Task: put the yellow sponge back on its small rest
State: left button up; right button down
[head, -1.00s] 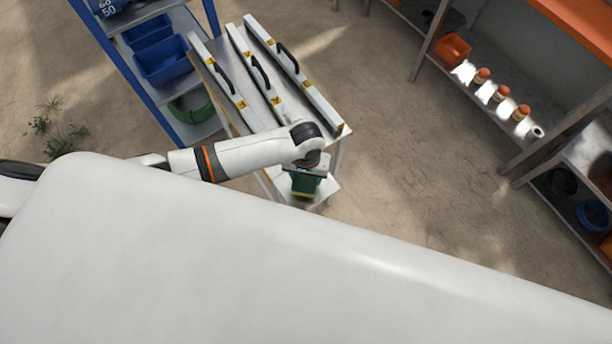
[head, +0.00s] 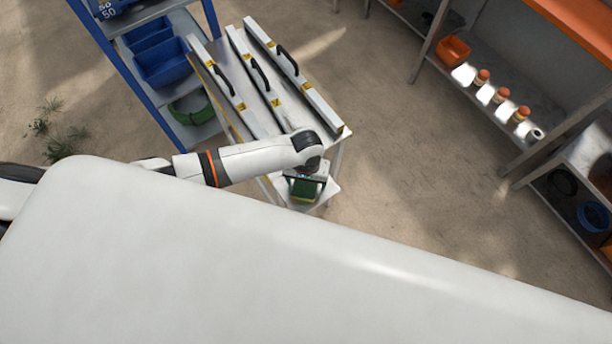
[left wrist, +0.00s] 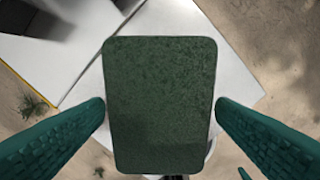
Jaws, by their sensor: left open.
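The sponge (left wrist: 160,105) fills the middle of the left wrist view, its dark green face towards the camera. In the head view the sponge (head: 304,191) is a small green block with a trace of yellow at its lower edge. It is over the white lower shelf of the small table. My left gripper (head: 305,178) is open above it. In the left wrist view the teal fingers (left wrist: 160,112) flank the sponge at its left and right edges; I cannot tell whether they touch it. The small rest is not distinguishable. My right gripper is not in view.
The table top (head: 262,110) above and left of the sponge carries long bars with black handles (head: 289,58). A blue rack (head: 150,95) with bins stands at left. A grey shelf (head: 487,107) with orange-topped pieces stands at right. Open floor lies between.

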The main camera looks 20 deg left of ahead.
pick_arm(q)
notch_tip(320, 180, up, 12)
dwell(0.5)
jog(key=shift+r, duration=0.1)
